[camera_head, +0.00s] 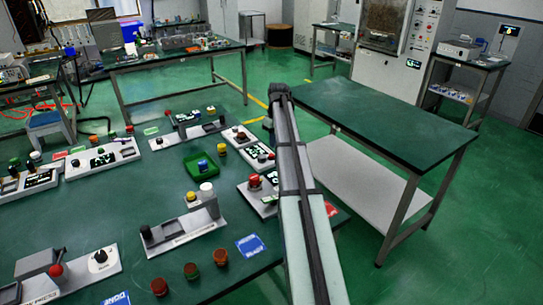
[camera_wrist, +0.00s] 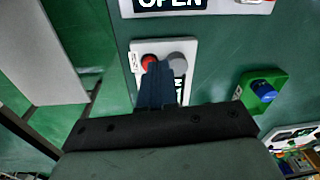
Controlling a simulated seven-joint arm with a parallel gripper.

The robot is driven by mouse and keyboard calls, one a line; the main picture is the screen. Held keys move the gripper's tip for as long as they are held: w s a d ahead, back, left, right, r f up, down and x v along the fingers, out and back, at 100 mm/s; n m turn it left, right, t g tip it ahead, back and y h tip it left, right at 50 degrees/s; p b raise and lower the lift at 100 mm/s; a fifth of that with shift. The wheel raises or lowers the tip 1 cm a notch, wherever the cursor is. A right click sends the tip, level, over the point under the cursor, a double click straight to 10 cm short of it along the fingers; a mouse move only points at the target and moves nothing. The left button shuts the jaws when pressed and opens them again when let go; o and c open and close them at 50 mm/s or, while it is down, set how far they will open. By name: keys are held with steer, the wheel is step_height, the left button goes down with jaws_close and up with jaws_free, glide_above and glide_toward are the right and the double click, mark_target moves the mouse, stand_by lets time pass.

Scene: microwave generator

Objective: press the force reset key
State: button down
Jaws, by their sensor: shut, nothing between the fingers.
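My gripper (camera_wrist: 156,68) is shut and empty in the wrist view, its dark fingers together over a small pale panel (camera_wrist: 136,52). Its tips lie in the picture between a red button (camera_wrist: 149,61) and a round grey button (camera_wrist: 177,63) on that panel, overlapping the red one's edge. I cannot tell whether they touch. A dark display with light characters on the panel is partly hidden by the fingers. No label reading force reset is legible. In the head view my arm stretches over the table's right edge, and the fingertips cannot be made out clearly.
Another panel reading OPEN (camera_wrist: 170,4) lies above in the wrist view. A green tray (camera_wrist: 246,98) holding a blue piece (camera_wrist: 263,91) is to the right. In the head view several control boxes and loose knobs stand on the green table (camera_head: 120,215); a second table (camera_head: 375,115) is beyond my arm.

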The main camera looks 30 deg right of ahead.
steer(key=s+d+m+t, duration=0.1)
steer(key=s+d, duration=0.1)
steer(key=s, duration=0.1)
step_height(320, 180, up, 4)
steer(key=m+t, duration=0.8)
glide_above(273, 156)
steer(key=shift+d+f+m, duration=0.15)
steer(key=shift+f+m, duration=0.05)
steer(key=shift+m, duration=0.1)
steer(key=shift+f, duration=4.4)
steer(key=shift+f, duration=0.2)
steer(key=shift+f, duration=0.25)
